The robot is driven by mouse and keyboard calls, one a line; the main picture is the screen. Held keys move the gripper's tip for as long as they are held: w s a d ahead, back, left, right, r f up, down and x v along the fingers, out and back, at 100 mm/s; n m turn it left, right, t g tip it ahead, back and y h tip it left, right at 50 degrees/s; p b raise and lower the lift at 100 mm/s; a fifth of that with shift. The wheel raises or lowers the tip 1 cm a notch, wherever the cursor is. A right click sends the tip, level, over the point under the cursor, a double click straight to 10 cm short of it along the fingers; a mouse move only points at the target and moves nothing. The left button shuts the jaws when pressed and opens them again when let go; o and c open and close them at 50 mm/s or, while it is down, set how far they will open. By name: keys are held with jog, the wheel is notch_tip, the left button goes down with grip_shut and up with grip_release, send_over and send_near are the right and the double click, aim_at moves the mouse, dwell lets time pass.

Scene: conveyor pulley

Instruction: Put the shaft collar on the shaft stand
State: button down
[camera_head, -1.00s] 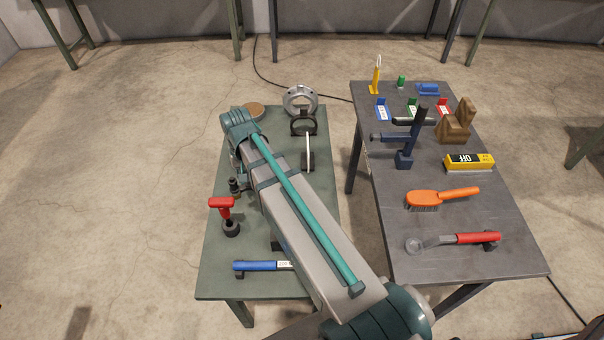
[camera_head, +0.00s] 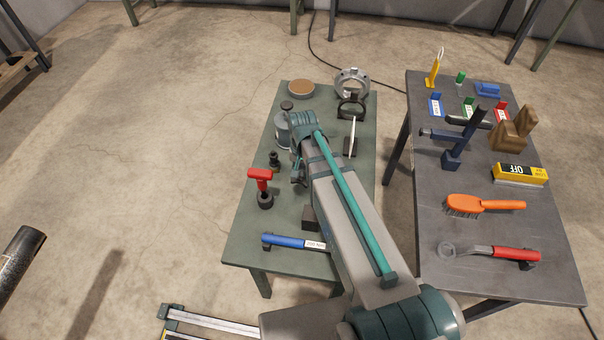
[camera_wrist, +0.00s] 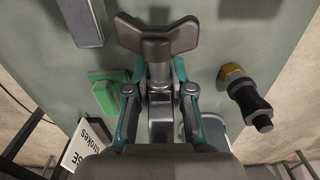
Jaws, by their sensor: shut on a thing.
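My gripper (camera_wrist: 160,92) is shut on the silver stem of a dark grey, wing-topped thing (camera_wrist: 157,40) in the wrist view. In the head view my arm hides the fingers and the held thing over the green table. A silver ring with holes (camera_head: 352,83), possibly the shaft collar, stands upright at the back of that table, apart from my gripper. A dark blue post stand with horizontal arms (camera_head: 455,140), probably the shaft stand, is on the right table. I cannot confirm either name.
The green table (camera_head: 245,235) also holds a grey cylinder (camera_head: 282,133), red-handled tool (camera_head: 260,185), black bearing block (camera_head: 352,106) and blue bar (camera_head: 285,241). The right table (camera_head: 435,225) holds a wooden block (camera_head: 512,130), brush (camera_head: 480,205) and wrench (camera_head: 490,252). A gap separates the tables.

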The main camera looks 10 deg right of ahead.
jog(key=shift+f, duration=0.95)
jog(key=shift+f, duration=0.15)
jog(key=c, duration=1)
grip_release()
notch_tip(320, 180, up, 12)
jog(key=shift+r+b, duration=0.2)
jog(key=shift+b, duration=0.4)
jog(key=shift+d, duration=0.2)
